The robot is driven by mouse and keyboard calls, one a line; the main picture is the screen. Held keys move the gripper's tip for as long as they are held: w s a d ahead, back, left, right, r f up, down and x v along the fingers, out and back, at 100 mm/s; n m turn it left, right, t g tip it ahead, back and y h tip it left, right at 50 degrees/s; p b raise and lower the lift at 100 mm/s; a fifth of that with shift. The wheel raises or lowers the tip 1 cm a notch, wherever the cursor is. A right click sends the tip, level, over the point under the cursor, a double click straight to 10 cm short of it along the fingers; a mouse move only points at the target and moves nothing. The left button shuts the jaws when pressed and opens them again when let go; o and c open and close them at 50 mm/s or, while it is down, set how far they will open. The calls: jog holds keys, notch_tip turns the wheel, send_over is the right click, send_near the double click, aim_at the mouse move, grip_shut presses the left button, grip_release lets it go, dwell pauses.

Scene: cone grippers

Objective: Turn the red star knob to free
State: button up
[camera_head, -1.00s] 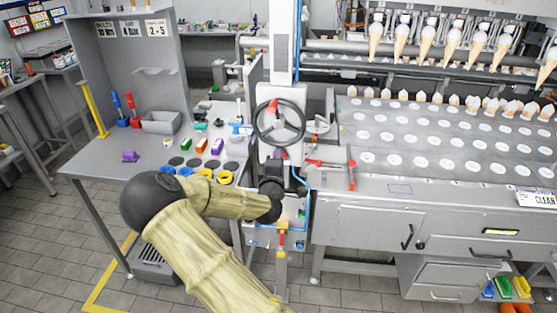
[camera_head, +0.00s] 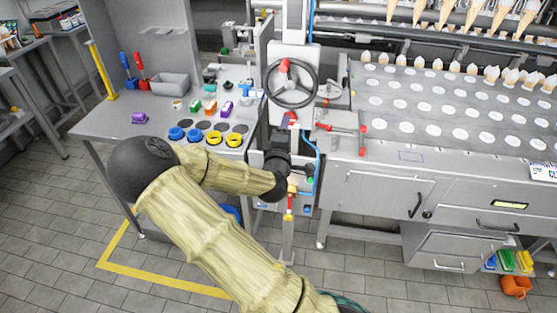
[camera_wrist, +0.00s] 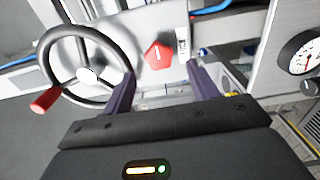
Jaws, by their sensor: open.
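The red star knob (camera_wrist: 157,54) sits on a light panel in the wrist view, with a small white mark on its face. My gripper (camera_wrist: 161,72) is open and empty. Its two dark purple fingers point toward the panel, one to the left and one to the right of the knob in the picture. The knob appears beyond the fingertips; I see no contact. A narrow white label plate (camera_wrist: 182,42) stands right of the knob, its writing too small to read. In the head view my arm largely hides this area.
A handwheel (camera_wrist: 86,72) with a red handle (camera_wrist: 45,100) is close to the left finger. A round gauge (camera_wrist: 304,54) is at the right. In the head view the handwheel (camera_head: 313,88) stands above my gripper, and a blue hose (camera_head: 317,150) runs beside it.

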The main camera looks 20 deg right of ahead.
jog(key=a+p+v, duration=0.1)
jog(key=p+v, duration=0.5)
jog(key=v, duration=0.1)
jog(key=shift+w+r, duration=0.35)
jog(key=shift+r, duration=0.05)
jog(key=shift+p, duration=0.6)
jog(key=s+p, duration=0.1)
jog(key=p, duration=0.2)
jog(key=shift+a+p, duration=0.15)
jog(key=shift+p, duration=0.15)
jog(key=s, duration=0.1)
jog(key=s+a+p, duration=0.1)
jog(key=s+p, duration=0.1)
jog(key=s, duration=0.1)
jog(key=shift+a+f, duration=0.25)
jog(key=shift+f, duration=0.15)
